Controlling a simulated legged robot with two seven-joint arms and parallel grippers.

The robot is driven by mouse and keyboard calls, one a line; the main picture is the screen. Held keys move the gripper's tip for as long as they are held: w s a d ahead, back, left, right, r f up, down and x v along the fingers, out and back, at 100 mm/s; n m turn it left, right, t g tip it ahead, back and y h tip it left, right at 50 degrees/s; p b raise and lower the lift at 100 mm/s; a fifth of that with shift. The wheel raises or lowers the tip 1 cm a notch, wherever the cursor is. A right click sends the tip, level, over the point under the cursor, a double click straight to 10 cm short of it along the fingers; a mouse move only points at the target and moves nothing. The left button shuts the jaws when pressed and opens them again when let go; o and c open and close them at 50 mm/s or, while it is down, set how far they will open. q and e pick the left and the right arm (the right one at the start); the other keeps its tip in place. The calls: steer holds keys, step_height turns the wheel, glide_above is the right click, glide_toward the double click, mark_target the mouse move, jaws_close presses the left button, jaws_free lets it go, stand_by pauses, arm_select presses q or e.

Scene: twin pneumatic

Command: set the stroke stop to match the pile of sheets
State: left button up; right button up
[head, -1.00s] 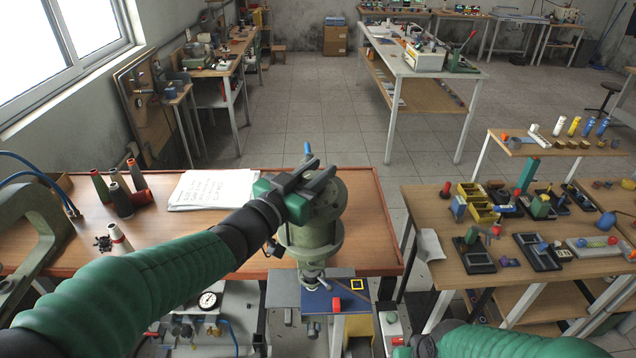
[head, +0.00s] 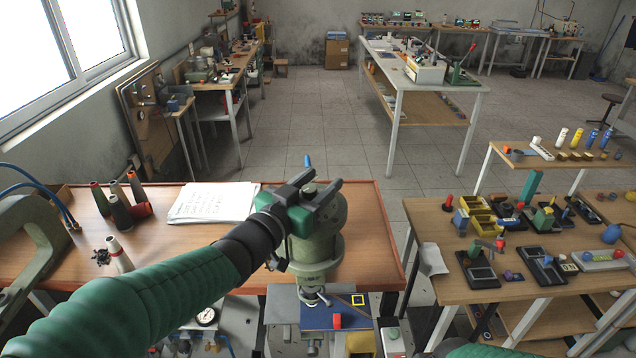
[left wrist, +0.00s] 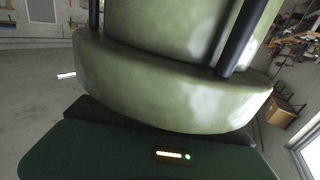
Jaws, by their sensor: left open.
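The pile of white sheets (head: 213,202) lies on the wooden bench, left of the press. The green cylindrical press head (head: 316,258) stands at the bench's front edge. My left gripper (head: 318,188) is open at the top of the press head and partly covers it. In the left wrist view the pale green rounded body (left wrist: 180,85) fills the middle, with a dark finger (left wrist: 240,35) at its right and another at its left. Whether they touch it I cannot tell. I cannot make out the stroke stop, which may be hidden by the gripper. My right gripper is out of view.
Thread cones (head: 122,215) stand at the bench's left, beside a green-grey machine frame (head: 30,250). A blue plate (head: 318,316) with a red block and yellow square lies under the press head. A side table (head: 430,215) at the right holds several small devices.

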arm_select(q)
steer(key=b+v, duration=0.1)
steer(key=v, duration=1.5)
steer(key=shift+s+a, duration=0.25)
steer(key=shift+s, duration=0.05)
